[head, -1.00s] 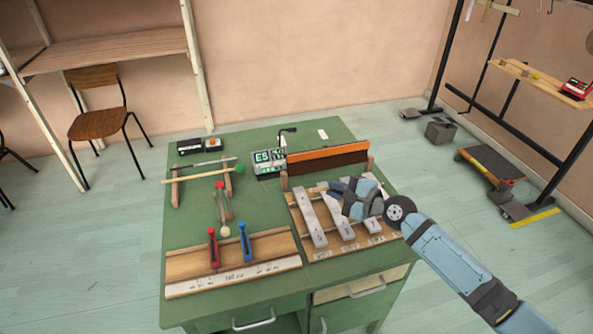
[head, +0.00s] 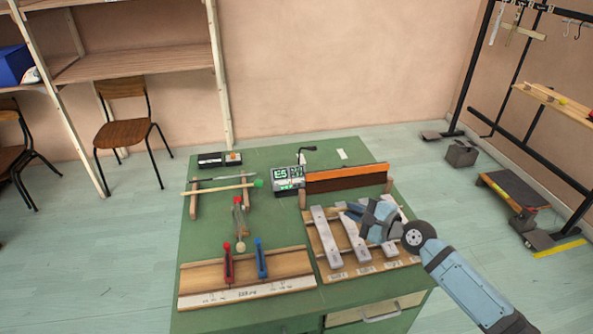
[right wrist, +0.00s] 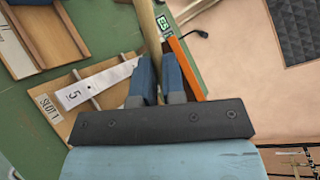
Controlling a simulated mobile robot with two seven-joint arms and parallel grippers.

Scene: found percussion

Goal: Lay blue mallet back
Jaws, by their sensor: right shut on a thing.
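My right gripper (head: 356,212) is shut on a pale wooden handle (right wrist: 149,28), above the metal bars in the head view. In the right wrist view the handle runs between the two blue fingers and out of the top of the picture. A short piece of this handle (head: 334,209) shows left of the fingers in the head view. A two-post wooden rack (head: 193,200) at the table's left bears a stick with a green head (head: 259,183). My left gripper is not in view.
The green table (head: 290,233) also holds a wooden board (head: 205,278) with red and blue upright pieces, a lit display (head: 287,178), an orange-topped barrier (head: 345,177) and several metal bars (head: 325,240) on a wooden frame.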

